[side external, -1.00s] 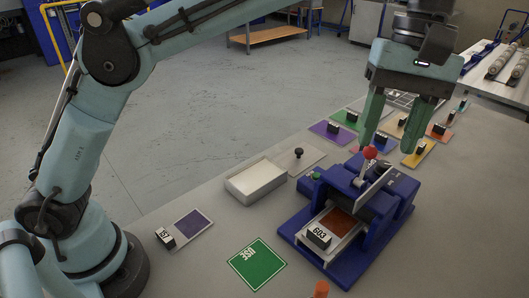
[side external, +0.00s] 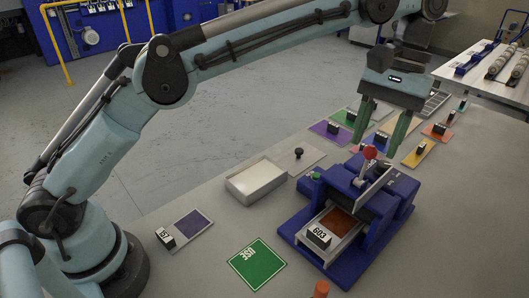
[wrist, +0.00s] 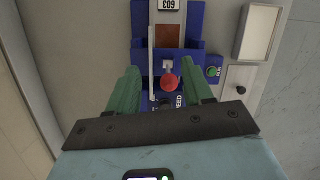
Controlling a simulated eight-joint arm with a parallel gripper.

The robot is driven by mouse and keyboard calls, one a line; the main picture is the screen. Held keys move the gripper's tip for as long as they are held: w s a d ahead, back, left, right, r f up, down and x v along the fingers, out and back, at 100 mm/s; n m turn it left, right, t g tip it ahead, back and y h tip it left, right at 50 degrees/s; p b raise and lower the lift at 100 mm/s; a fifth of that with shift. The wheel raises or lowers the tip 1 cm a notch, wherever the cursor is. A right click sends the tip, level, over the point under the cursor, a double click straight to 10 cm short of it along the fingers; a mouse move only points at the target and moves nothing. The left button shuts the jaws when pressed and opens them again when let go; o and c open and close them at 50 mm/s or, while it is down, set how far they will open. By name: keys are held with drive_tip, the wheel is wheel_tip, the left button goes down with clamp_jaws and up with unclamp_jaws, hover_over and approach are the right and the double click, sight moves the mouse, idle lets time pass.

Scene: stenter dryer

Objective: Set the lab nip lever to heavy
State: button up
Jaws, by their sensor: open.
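The lab nip is a blue machine (side external: 377,240) on the grey table, with a brown swatch and a block marked 603 (side external: 319,236) on its tray. Its lever ends in a red ball knob (side external: 370,152); the knob also shows in the wrist view (wrist: 169,83). My gripper (side external: 377,145) is open and empty, with green fingers pointing down just behind and around the knob in the side view. In the wrist view the fingers (wrist: 163,88) lie on either side of the knob, apart from it. The lever's scale markings are too small to read.
A white tray (side external: 232,187), a plate with a black knob (side external: 299,153) and a green USE card (side external: 257,265) lie left of the machine. Several coloured swatches with number blocks stand behind it. A green button (wrist: 212,72) sits beside the lever.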

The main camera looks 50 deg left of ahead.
sight(369, 153)
drive_tip(key=shift+w+a+f, duration=0.6)
drive_tip(key=shift+w+f, duration=0.2)
drive_tip(key=shift+w, duration=0.15)
wheel_tip(369, 153, down, 4)
drive_tip(key=shift+r, duration=0.1)
drive_tip(key=shift+s+t, duration=0.55)
drive_tip(key=shift+t, duration=0.35)
drive_tip(key=shift+s+t, duration=0.5)
drive_tip(key=shift+t, duration=0.4)
drive_tip(key=s+r+t, duration=0.4)
drive_tip(key=s+r, duration=0.3)
drive_tip(key=r, duration=0.3)
drive_tip(key=s+a+f, duration=0.1)
drive_tip(key=a+f, duration=0.1)
drive_tip(key=a, duration=0.5)
drive_tip(key=s+a+f+m+t, duration=0.1)
drive_tip(key=a+f, duration=0.2)
drive_tip(key=a, duration=0.4)
drive_tip(key=shift+f, duration=0.3)
drive_tip(key=shift+a, duration=0.1)
